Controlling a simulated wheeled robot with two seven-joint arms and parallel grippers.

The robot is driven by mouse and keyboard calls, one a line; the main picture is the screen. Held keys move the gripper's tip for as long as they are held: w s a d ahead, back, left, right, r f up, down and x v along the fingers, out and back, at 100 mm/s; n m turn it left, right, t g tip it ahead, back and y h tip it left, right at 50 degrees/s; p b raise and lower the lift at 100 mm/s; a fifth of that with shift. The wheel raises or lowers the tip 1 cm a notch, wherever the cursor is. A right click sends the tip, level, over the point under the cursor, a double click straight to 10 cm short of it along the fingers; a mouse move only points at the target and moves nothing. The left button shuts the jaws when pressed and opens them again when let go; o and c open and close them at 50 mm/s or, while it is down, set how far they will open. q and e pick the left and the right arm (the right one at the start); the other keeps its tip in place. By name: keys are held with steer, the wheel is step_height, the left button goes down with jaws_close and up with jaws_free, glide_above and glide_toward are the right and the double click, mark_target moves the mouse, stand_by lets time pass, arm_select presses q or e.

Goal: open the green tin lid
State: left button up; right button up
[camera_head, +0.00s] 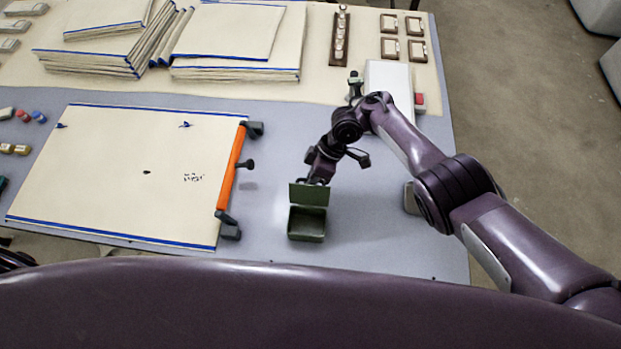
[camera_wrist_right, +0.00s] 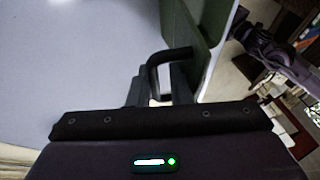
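The green tin (camera_head: 307,224) stands on the grey table near its front edge, and its dark inside shows from above. Its green lid (camera_head: 309,194) stands roughly upright at the tin's far side. My right gripper (camera_head: 318,180) is just behind the lid. My left gripper is not in view.
A cream cloth panel (camera_head: 125,175) with an orange bar (camera_head: 231,168) clamped at its edge lies left of the tin. Stacked panels (camera_head: 235,70) fill the back. A white box (camera_head: 388,85) stands behind my right arm.

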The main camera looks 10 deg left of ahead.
steer(key=p+v, duration=0.3)
steer(key=v, duration=0.4)
steer(key=shift+d+r, duration=0.15)
steer(key=shift+r, duration=0.2)
steer(key=shift+w, duration=0.1)
